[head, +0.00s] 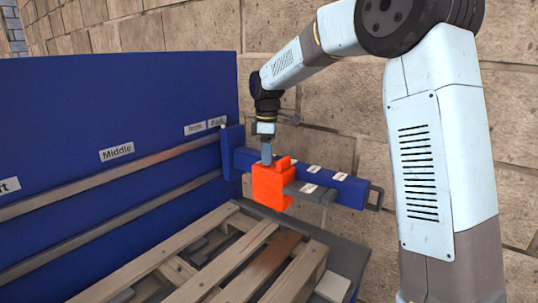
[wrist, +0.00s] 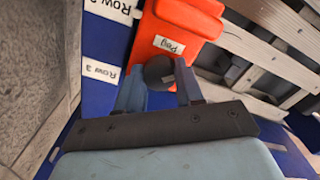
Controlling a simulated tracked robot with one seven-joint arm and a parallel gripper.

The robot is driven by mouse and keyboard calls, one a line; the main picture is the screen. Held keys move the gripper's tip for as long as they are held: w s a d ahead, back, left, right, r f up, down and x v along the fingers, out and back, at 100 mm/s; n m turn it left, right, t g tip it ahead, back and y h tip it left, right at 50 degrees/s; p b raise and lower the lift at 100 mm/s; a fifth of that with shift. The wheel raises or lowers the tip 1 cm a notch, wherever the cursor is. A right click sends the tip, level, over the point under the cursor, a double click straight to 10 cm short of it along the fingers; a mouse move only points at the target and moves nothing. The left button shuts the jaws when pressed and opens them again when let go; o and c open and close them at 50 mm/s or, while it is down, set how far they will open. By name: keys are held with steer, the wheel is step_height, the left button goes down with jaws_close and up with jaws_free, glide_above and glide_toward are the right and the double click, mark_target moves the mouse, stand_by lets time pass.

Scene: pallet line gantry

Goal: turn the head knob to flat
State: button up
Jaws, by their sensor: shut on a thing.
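The orange head (head: 270,187) sits on the blue gantry beam (head: 347,191) above the pallet. It also shows in the wrist view (wrist: 185,22), with a small white label that is hard to read. The dark round knob (wrist: 158,70) is at the near edge of the head. My gripper (wrist: 160,84) is shut on the knob, with one blue finger on each side of it. In the head view my gripper (head: 267,153) points down onto the head from above. The knob is hidden there, and its setting cannot be read.
A wooden pallet (head: 262,262) lies below the beam. A blue panel (head: 100,110) with rails and a "Middle" label stands at the left. A grey arm (head: 310,191) juts from the head. Row labels (wrist: 101,71) mark the beam. A stone wall (head: 330,120) stands behind.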

steer(key=m, duration=1.3)
steer(key=shift+m, duration=0.4)
steer(key=m, duration=1.2)
steer(key=shift+m, duration=0.3)
steer(key=o, duration=1)
steer(key=shift+o, duration=0.2)
step_height(320, 180, up, 14)
steer(key=shift+f, duration=0.15)
